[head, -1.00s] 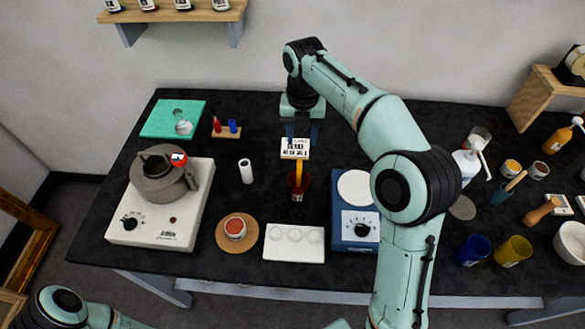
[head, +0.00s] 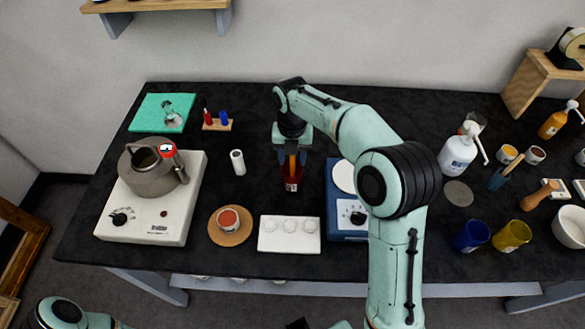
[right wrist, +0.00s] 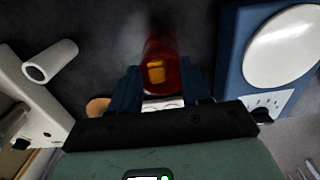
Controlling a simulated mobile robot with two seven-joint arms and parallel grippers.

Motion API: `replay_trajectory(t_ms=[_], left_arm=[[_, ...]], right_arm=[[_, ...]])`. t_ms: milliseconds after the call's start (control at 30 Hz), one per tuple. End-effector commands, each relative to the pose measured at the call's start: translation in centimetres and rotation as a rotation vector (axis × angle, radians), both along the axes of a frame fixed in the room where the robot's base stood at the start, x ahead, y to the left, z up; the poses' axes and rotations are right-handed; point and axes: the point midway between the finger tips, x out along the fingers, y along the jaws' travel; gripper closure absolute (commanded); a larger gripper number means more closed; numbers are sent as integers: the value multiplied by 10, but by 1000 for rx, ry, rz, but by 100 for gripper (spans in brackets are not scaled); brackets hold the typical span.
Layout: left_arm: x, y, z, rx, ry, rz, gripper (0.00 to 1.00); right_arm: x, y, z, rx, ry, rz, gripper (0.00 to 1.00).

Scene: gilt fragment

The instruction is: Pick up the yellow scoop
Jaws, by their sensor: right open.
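The yellow scoop (head: 291,169) stands upright in a dark red cup (head: 292,184), with its handle up. In the right wrist view, the scoop (right wrist: 156,71) shows as a short yellow-orange end inside the red cup (right wrist: 163,48). My right gripper (head: 292,158) is above the cup, pointing down. Its two blue fingers are apart, one on each side of the handle's upper part in the head view. In the right wrist view the gripper (right wrist: 160,88) is open, and I cannot tell whether either finger touches the scoop. My left gripper is out of view.
A blue scale (head: 345,222) stands right of the cup, and a white plate with round wells (head: 289,245) lies in front. A white tube (head: 237,162) and a hotplate (head: 184,210) with a grey kettle (head: 150,177) are left. Black tabletop is clear behind the cup.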

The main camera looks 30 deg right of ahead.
Motion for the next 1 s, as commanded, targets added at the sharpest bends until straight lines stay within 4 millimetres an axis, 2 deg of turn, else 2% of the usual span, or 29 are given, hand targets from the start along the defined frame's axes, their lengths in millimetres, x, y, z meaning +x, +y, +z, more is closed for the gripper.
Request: replay_trajectory(t_ms=[133,167,200,300,633,767,867,1000], left_arm=[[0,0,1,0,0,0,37],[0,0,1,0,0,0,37],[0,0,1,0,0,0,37],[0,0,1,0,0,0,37],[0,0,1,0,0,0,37],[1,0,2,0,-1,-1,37],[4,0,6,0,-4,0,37],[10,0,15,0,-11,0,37]], right_arm=[[0,0,1,0,0,0,53],[0,0,1,0,0,0,60],[0,0,1,0,0,0,73],[0,0,1,0,0,0,100],[0,0,1,-1,-1,0,100],[1,0,8,0,-2,0,100],[1,0,23,0,-6,0,100],[2,0,59,0,-7,0,100]])
